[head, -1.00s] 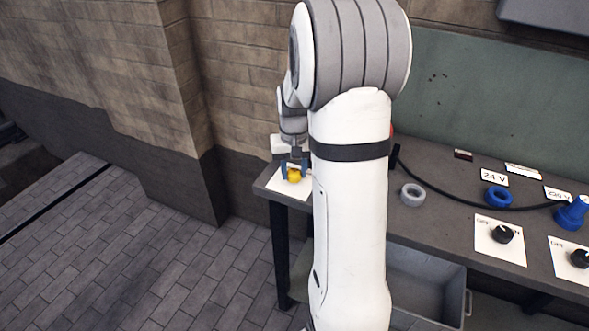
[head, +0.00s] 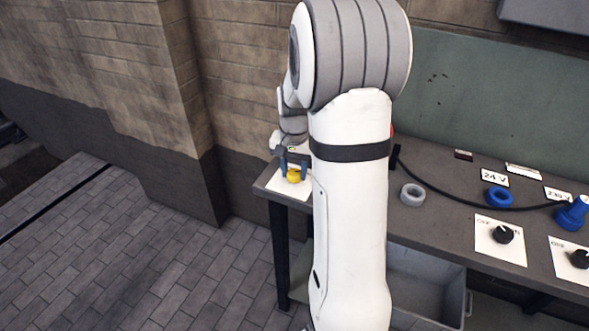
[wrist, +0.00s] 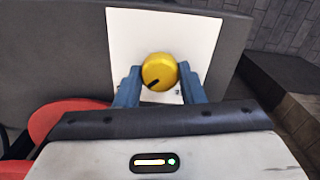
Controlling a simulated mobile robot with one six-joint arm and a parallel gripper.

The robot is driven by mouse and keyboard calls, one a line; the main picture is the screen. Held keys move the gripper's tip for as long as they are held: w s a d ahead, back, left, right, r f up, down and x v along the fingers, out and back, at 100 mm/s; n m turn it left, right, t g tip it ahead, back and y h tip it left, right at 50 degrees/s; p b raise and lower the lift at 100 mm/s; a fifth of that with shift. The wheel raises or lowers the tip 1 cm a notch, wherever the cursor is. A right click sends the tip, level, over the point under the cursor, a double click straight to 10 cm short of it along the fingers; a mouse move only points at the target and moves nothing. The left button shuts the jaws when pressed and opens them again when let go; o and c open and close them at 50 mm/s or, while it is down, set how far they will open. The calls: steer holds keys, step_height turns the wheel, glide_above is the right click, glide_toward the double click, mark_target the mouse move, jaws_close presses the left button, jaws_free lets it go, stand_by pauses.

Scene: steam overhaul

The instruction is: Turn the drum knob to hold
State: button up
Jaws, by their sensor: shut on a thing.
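The drum knob, a yellow round knob with a dark pointer mark, stands on a white plate at the left end of the bench; it shows as the yellow knob (head: 294,176) in the head view and the same knob (wrist: 158,71) in the wrist view. Its mark points to the lower left in the wrist view. The white plate (wrist: 122,35) lies under it; any lettering near the gripper is too small to read. My gripper (wrist: 160,80) has its blue fingers on both sides of the knob, shut on it. It also shows in the head view (head: 294,169).
The grey bench (head: 440,220) runs to the right with a grey ring (head: 412,195), a blue ring (head: 498,197), a blue plug (head: 571,214) on a black cable and black knobs (head: 502,235) on white plates. A red round thing (wrist: 62,116) is near my wrist.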

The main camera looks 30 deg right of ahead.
mark_target(294, 173)
steer(key=o, duration=1)
steer(key=shift+r, duration=3.95)
steer(key=shift+s+a+r, duration=0.15)
steer(key=shift+a, duration=0.15)
steer(key=s+a+n+t, duration=0.1)
steer(key=s+a+n, duration=0.1)
steer(key=s+a, duration=0.2)
steer(key=s+a+r+n, duration=0.1)
steer(key=s+a+n, duration=0.2)
steer(key=s+a, duration=0.2)
steer(key=s+a+r+n+t+p, duration=0.1)
steer(key=s+a+n, duration=0.2)
steer(key=s, duration=0.7)
steer(key=shift+a+r+t, duration=0.15)
steer(key=shift+a+t, duration=0.15)
steer(key=shift+a, duration=0.65)
